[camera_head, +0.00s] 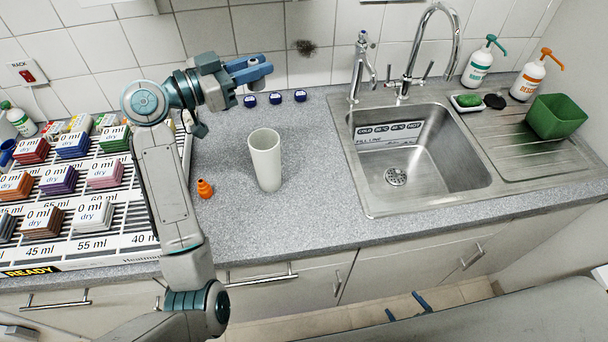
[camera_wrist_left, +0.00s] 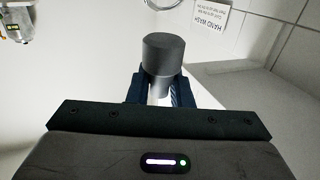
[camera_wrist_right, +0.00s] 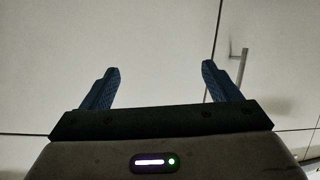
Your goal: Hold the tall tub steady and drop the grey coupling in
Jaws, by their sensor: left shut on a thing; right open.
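The tall tub (camera_head: 267,162) is a pale, open-topped cylinder. It stands upright on the grey counter, left of the sink, and nothing is touching it. My left gripper (camera_head: 266,68) is above and behind the tub, near the tiled wall. In the left wrist view this gripper (camera_wrist_left: 161,92) is shut on the grey coupling (camera_wrist_left: 164,56), a dark grey cylinder. My right gripper (camera_head: 405,304) is low in front of the cabinets, away from the tub. In the right wrist view it (camera_wrist_right: 160,75) is open and empty.
A slatted rack (camera_head: 120,225) with labelled blocks fills the left. A steel sink (camera_head: 478,190) is on the right.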

